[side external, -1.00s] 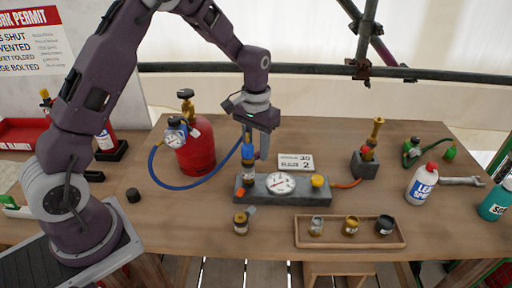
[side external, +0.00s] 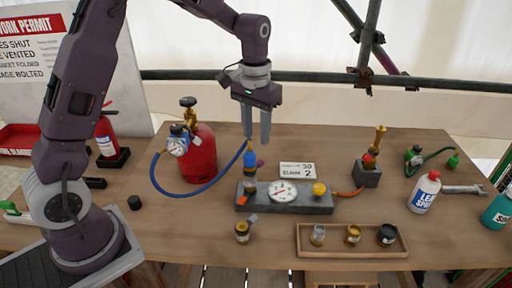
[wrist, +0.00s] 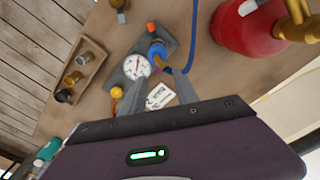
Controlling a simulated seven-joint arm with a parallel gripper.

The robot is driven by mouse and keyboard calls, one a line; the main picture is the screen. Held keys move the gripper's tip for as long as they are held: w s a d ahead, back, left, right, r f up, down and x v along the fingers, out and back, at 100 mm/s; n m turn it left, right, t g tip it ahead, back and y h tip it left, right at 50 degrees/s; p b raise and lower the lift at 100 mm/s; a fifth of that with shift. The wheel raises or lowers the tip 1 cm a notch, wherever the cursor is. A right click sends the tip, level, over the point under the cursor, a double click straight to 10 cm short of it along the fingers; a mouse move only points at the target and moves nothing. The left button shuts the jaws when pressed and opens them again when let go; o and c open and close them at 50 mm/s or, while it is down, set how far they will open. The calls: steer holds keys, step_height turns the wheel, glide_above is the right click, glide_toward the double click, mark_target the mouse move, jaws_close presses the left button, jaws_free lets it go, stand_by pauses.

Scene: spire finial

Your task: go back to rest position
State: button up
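My gripper (side external: 257,140) hangs in the air above and behind the grey manifold block (side external: 310,203), fingers pointing down. Its two fingers are apart with nothing between them; the wrist view shows the same empty gap of my gripper (wrist: 160,78). The blue fitting (side external: 250,160) stands upright on the left end of the block, joined to the blue hose (side external: 205,188); it also shows in the wrist view (wrist: 156,50). The round gauge (side external: 283,191) and a yellow knob (side external: 319,188) sit on the same block.
A red gas cylinder (side external: 198,152) with a regulator stands left of my gripper. A card (side external: 297,170) lies behind the block. A wooden tray (side external: 350,250) with several small jars is in front. A scaffold pipe (side external: 440,84) crosses the back. The air around my gripper is clear.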

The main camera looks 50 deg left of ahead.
steer(key=s+d+r+m+t, duration=0.1)
steer(key=s+d+r+t, duration=0.2)
steer(key=s+r, duration=0.95)
steer(key=s+d+f+m+t, duration=0.1)
steer(key=s+t, duration=0.1)
steer(key=s, duration=1.2)
steer(key=shift+s+d+f, duration=0.2)
steer(key=shift+d+f, duration=0.1)
steer(key=shift+f, duration=0.05)
